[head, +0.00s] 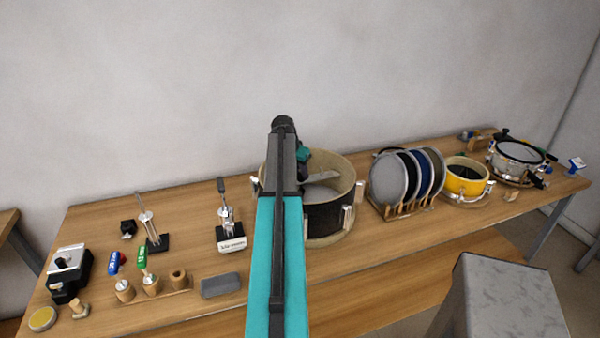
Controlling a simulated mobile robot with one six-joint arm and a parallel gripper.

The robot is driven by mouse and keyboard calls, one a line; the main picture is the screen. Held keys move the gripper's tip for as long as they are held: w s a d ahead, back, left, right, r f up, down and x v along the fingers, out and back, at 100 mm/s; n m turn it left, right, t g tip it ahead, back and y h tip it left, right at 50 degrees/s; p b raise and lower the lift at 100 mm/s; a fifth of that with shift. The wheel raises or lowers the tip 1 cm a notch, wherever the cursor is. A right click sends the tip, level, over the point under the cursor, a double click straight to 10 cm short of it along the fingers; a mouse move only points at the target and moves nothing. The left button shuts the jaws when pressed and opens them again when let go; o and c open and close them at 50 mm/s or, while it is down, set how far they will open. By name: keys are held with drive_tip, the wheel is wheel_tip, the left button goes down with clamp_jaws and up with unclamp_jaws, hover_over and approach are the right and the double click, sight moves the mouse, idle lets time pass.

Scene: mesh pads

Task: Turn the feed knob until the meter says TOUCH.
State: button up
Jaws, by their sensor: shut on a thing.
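A large dark drum shell (325,219) with a pale wooden rim stands open at the top in the middle of the bench. A grey piece (320,178) shows inside it; I cannot tell what it is. My arm reaches over the drum's left part, with a bit of teal wrist showing by the rim. My gripper's jaws are hidden behind my arm, and so is anything they hold. I cannot make out the feed knob or the meter, nor any reading.
On the wooden bench (400,245) stand a rack of round pads (388,180), a yellow drum (465,183) and a silver drum (518,155) to the right. A labelled stand (231,244), a grey block (221,285) and a black device (68,272) are at left.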

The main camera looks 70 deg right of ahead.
drive_tip(key=shift+w+m+b, duration=0.15)
drive_tip(key=shift+m+b, duration=0.15)
drive_tip(key=m+b, duration=0.1)
drive_tip(key=m+g, duration=0.1)
drive_tip(key=m, duration=0.1)
drive_tip(key=shift+w+d+b, duration=0.15)
drive_tip(key=shift+d+b, duration=0.05)
drive_tip(key=shift+b, duration=0.2)
drive_tip(key=shift+m+g+y+b, duration=0.7)
drive_tip(key=shift+m+y+b, duration=0.15)
drive_tip(key=shift+m, duration=1.25)
drive_tip(key=o, duration=1.1)
drive_tip(key=shift+c, duration=0.2)
drive_tip(key=shift+r, duration=0.1)
drive_tip(key=b+v, duration=0.3)
drive_tip(key=v, duration=1)
drive_tip(key=shift+w+a+r, duration=0.15)
drive_tip(key=shift+r, duration=0.15)
